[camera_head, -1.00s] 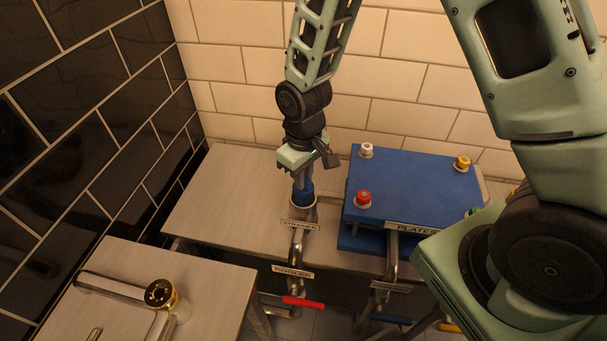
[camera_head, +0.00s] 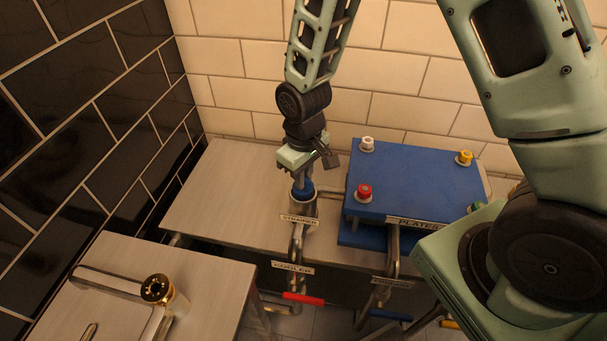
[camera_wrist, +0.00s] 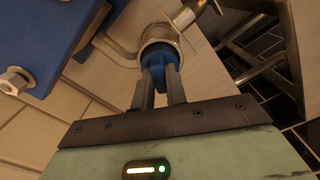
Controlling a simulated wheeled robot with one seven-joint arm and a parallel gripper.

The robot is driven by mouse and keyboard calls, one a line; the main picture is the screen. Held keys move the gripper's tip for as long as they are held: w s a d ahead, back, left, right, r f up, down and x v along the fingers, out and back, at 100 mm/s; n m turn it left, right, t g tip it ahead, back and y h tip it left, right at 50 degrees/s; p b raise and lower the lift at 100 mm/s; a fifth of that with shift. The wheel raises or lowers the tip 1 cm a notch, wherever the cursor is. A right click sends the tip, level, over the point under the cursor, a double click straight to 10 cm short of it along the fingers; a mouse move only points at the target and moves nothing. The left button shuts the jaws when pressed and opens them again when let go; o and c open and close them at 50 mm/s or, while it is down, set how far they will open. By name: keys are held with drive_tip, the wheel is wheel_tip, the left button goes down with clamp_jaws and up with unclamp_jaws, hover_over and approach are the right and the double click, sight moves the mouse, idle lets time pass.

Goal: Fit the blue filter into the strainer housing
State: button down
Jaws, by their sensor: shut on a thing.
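The blue filter (camera_head: 303,190) is upright between the fingers of my gripper (camera_head: 302,178). My gripper is shut on its top and points straight down over the strainer housing. The strainer housing (camera_head: 303,212) is a metal cup on the table with a "STRAINER" label on its front. The filter's lower part is inside the housing's mouth and hidden by its wall. In the wrist view the filter (camera_wrist: 160,72) shows between the two fingers, within the round metal rim of the housing (camera_wrist: 158,44). How deep it sits I cannot tell.
A blue plate unit (camera_head: 415,185) with coloured knobs stands close right of the housing. A pipe with a "COOLER" label (camera_head: 292,267) and a red handle (camera_head: 303,298) hangs in front. The back table is clear left of the housing.

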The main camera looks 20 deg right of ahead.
drive_tip(key=shift+f+b, duration=0.55)
drive_tip(key=shift+f, duration=0.3)
drive_tip(key=c, duration=1.3)
unclamp_jaws()
drive_tip(key=shift+c, duration=0.2)
wheel_tip(320, 180, up, 5)
drive_tip(key=p, duration=0.4)
drive_tip(key=shift+r, duration=0.1)
wheel_tip(320, 180, up, 17)
drive_tip(key=shift+r+b, duration=0.15)
drive_tip(key=shift+b, duration=0.3)
drive_tip(key=s+a+n, duration=0.1)
drive_tip(key=s+a, duration=0.2)
drive_tip(key=s, duration=0.7)
drive_tip(key=s+a+n, duration=0.2)
drive_tip(key=s+a, duration=0.1)
drive_tip(key=s, duration=0.6)
drive_tip(key=shift+s+a+f+y, duration=0.15)
drive_tip(key=shift+s+f+y, duration=0.05)
drive_tip(key=shift+s+y, duration=0.15)
